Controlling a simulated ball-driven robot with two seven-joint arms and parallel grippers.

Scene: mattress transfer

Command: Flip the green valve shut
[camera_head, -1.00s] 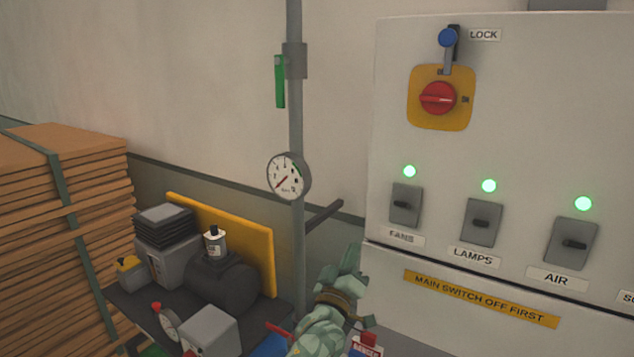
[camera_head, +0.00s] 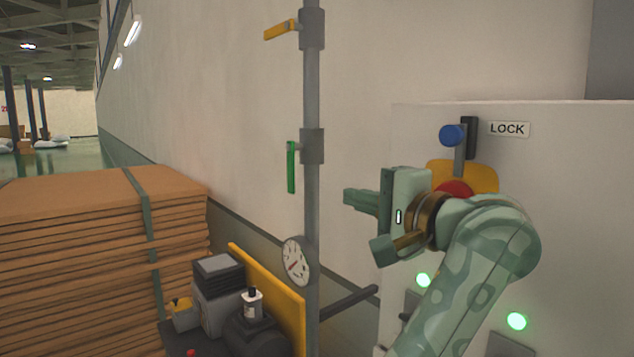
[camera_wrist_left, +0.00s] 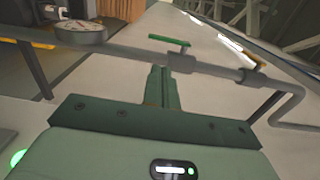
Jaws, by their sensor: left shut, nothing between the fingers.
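The green valve handle (camera_head: 291,167) hangs straight down beside the grey upright pipe (camera_head: 312,75), parallel to it, from a grey valve body (camera_head: 312,146). It also shows in the left wrist view (camera_wrist_left: 169,40), beyond my fingertips. My left gripper (camera_head: 352,197) is to the right of the pipe, a little below the valve body, pointing left. Its fingers are shut and empty, and they show together in the left wrist view (camera_wrist_left: 162,83). A gap shows between the fingertips and the green handle. My right gripper is not in view.
A yellow valve handle (camera_head: 280,30) sticks out left from the pipe above. A round gauge (camera_head: 296,262) sits below. A grey panel with a blue lock knob (camera_head: 452,135) stands right, partly behind my arm. Stacked boards (camera_head: 90,250) and equipment (camera_head: 216,280) stand at lower left.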

